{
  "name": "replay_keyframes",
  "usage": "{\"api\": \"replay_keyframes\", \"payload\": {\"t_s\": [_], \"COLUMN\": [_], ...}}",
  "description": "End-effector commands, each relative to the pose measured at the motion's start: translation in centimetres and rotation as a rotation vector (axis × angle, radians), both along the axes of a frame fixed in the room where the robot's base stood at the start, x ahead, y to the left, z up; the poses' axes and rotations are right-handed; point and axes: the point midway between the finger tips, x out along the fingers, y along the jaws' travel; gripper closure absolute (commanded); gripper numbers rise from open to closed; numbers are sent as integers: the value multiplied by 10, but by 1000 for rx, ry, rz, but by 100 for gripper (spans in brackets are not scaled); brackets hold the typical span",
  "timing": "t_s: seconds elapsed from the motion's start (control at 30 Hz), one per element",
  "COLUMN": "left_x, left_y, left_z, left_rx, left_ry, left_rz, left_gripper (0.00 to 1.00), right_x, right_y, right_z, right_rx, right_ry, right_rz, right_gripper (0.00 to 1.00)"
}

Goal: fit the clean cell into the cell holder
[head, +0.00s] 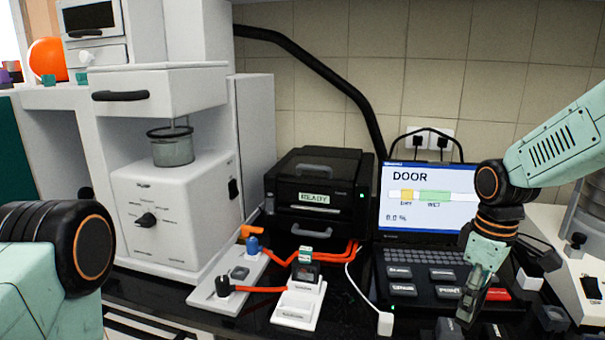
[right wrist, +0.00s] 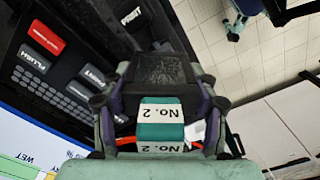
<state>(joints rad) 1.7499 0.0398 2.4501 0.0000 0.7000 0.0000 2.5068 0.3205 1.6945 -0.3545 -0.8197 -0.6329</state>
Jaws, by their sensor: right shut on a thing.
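My right gripper (head: 470,303) is in the head view above the front of the black keypad unit, pointing down. In the right wrist view it (right wrist: 160,105) is shut on a cell with a green cap (right wrist: 160,131) and white "No. 2" labels, with a dark face beyond them. In the head view the held cell is too small to make out. A white stand (head: 296,312) with label strips, which looks like the cell holder, stands left of my right gripper, apart from it. A dark block with a green-and-white top (head: 305,256) is at its back end. My left gripper is out of view.
The keypad unit (head: 402,290) with a screen reading "DOOR" (head: 425,195) stands behind my right gripper. A white cable (head: 384,322) runs between stand and keypad.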

Motion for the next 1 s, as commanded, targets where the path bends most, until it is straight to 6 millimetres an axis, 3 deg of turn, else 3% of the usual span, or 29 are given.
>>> {"api": "replay_keyframes", "payload": {"t_s": [0.1, 0.3, 0.5, 0.67, 1.0], "left_x": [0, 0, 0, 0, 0], "left_y": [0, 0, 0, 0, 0], "left_z": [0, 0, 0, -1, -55], "left_rx": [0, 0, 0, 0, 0], "left_ry": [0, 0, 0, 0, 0], "left_rz": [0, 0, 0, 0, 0], "left_gripper": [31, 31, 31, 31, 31], "right_x": [-8, -29, -54, -74, -70], "right_y": [38, 94, 130, 146, 145], "right_z": [1, -6, -19, -32, -84], "right_rx": [-9, -10, -8, -7, -1], "right_ry": [0, 0, -1, 0, 0], "right_rz": [-87, -294, -522, -702, -688], "right_gripper": [87, 87, 87, 87, 87]}}
